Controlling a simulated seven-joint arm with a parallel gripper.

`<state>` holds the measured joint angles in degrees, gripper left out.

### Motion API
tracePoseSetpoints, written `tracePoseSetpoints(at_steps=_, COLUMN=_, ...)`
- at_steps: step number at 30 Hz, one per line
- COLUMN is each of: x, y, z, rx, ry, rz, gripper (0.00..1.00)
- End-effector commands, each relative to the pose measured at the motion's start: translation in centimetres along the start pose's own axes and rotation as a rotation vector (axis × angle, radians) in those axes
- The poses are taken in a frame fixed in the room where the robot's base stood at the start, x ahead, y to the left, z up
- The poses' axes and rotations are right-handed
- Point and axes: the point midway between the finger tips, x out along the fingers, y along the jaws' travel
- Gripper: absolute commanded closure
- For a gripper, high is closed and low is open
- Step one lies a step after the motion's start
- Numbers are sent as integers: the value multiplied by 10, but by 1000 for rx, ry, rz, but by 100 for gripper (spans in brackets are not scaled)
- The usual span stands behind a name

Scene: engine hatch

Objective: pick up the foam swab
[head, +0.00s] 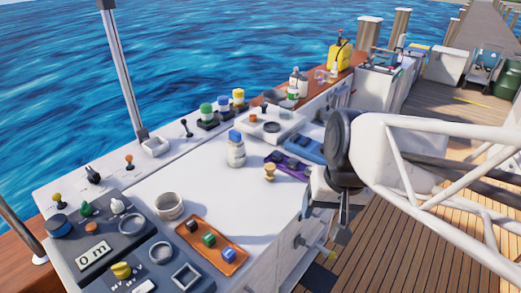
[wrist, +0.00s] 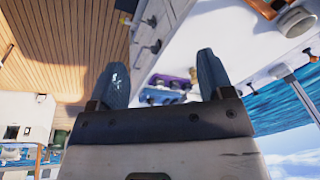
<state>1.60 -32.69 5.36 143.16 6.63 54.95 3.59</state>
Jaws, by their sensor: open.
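No thing in view is clearly a foam swab. A small tan, knobbed piece (head: 270,171) stands on the white worktop (head: 205,180), left of the purple tray (head: 287,167); I cannot tell whether it is the swab. My gripper (head: 340,225) is at the worktop's right side, over the deck edge, apart from the tan piece and partly hidden by my arm. In the wrist view my gripper (wrist: 161,75) has its two blue-grey fingers wide apart, with nothing held between them. The purple tray (wrist: 165,97) shows beyond them.
An orange tray (head: 233,258) with several coloured blocks lies at the front. A round cup (head: 169,206) and a blue-capped white jar (head: 236,152) stand on the worktop. A blue tray (head: 306,143) lies behind the purple one. The worktop's middle is clear.

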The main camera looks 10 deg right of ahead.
Motion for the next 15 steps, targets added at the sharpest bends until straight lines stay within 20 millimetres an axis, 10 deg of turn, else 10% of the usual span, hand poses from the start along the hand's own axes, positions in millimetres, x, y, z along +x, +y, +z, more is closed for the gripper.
tracePoseSetpoints(at_steps=15, x=50, y=-36, z=-71, rx=464, ry=-238, rz=-268, gripper=26)
